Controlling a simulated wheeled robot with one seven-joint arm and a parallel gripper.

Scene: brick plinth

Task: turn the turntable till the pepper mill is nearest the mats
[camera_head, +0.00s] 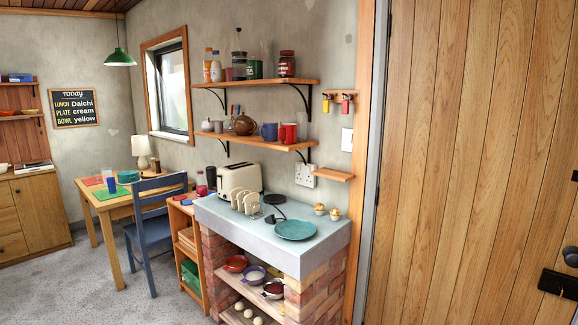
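The mats lie on the wooden dining table at the left: a green mat (104,194) near its front and a red mat (92,180) behind it. A low brown shape (150,173) sits at the table's far right, near the lamp; it is too small to tell whether it is the turntable. I cannot make out the pepper mill for sure. A dark upright cylinder (210,177) stands left of the toaster, but I cannot tell what it is. My gripper is not in view.
A blue chair (152,232) stands at the table's right side. The brick plinth (322,292) bears a toaster (239,177), a toast rack and a teal plate (295,229). Grey floor (75,282) is clear at the front left. A wooden door (470,150) fills the right.

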